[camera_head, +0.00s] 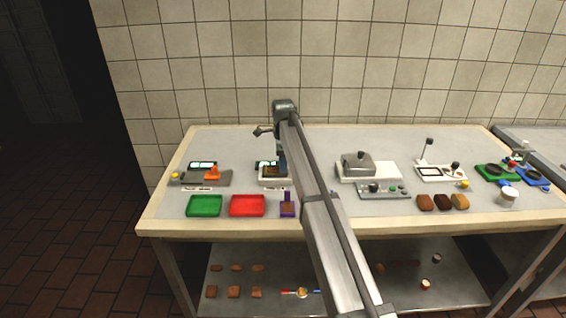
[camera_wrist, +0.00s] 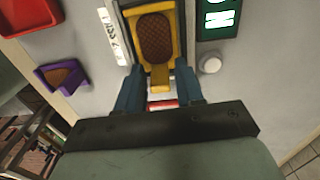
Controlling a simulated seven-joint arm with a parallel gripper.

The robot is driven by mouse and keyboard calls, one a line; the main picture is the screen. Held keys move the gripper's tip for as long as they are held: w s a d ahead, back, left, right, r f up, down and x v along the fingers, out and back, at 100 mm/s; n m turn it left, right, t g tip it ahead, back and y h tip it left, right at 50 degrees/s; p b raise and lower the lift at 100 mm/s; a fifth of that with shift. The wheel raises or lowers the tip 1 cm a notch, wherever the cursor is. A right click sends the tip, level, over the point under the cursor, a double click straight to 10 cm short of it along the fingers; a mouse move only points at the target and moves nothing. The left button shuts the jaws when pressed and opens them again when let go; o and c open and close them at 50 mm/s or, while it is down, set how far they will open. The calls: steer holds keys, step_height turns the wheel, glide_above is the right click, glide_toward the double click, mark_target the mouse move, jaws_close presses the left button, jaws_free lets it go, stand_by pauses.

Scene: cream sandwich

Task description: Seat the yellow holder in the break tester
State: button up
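The yellow holder (camera_wrist: 158,12), with a brown oval biscuit-like piece in it, lies in or on a white unit with dark side walls in the wrist view. I cannot tell how deep it sits. Its short tab (camera_wrist: 160,76) points toward my gripper. My gripper (camera_wrist: 159,80) has its two blue fingers apart, one on each side of the tab, with visible gaps. In the head view my arm hides part of this unit (camera_head: 272,183), and brown shows on its top. Which unit is the break tester is not marked clearly.
A green-lit display (camera_wrist: 219,12) and a round white knob (camera_wrist: 209,64) flank the unit. A white label (camera_wrist: 112,32), a purple holder (camera_wrist: 45,77) and a red tray (camera_wrist: 28,14) lie on the other side. A green tray (camera_head: 205,206) stands at the front left.

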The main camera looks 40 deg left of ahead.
steer(key=shift+o, duration=0.6)
step_height(320, 180, up, 12)
steer(key=shift+r, duration=0.15)
stand_by(0.6)
